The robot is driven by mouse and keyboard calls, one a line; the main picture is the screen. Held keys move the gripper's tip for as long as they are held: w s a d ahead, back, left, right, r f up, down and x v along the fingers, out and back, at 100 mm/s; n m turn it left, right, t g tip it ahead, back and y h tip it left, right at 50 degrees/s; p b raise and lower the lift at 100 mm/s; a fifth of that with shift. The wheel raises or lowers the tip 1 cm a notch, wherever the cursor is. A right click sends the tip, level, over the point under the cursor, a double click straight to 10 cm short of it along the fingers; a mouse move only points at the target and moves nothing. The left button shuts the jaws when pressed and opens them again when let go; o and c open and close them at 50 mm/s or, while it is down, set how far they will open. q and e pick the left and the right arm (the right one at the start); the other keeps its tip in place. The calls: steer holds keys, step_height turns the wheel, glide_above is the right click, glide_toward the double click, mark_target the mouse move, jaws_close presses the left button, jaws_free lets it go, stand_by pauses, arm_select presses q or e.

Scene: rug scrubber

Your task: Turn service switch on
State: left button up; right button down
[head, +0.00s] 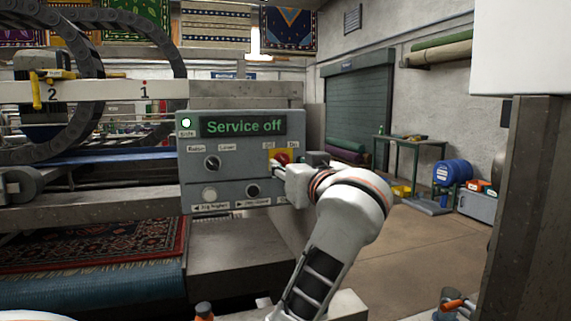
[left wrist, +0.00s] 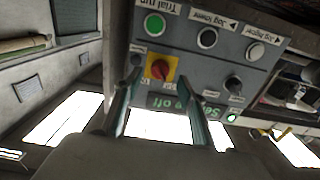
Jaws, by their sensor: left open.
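The service switch is a red knob on a yellow plate, marked Off and On, at the right of a grey control panel (head: 233,148). In the head view the red knob (head: 283,157) is partly covered by my left gripper (head: 279,171). In the left wrist view the panel looks upside down, and the switch (left wrist: 160,67) sits just beyond and between my two open fingertips (left wrist: 157,82). Contact with the knob cannot be told. The panel's display (head: 242,126) reads "Service off" in green. My right gripper cannot be made out.
The panel also holds a raise/lower knob (head: 212,163), a white jog button (head: 209,193) and a lit green lamp (head: 186,123). A green button (left wrist: 154,25) is near the switch. A patterned rug (head: 100,240) lies at left. Open floor is at right.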

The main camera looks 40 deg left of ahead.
mark_target(285, 162)
arm_select(q)
steer(key=shift+x, duration=2.15)
steer(key=c, duration=1.1)
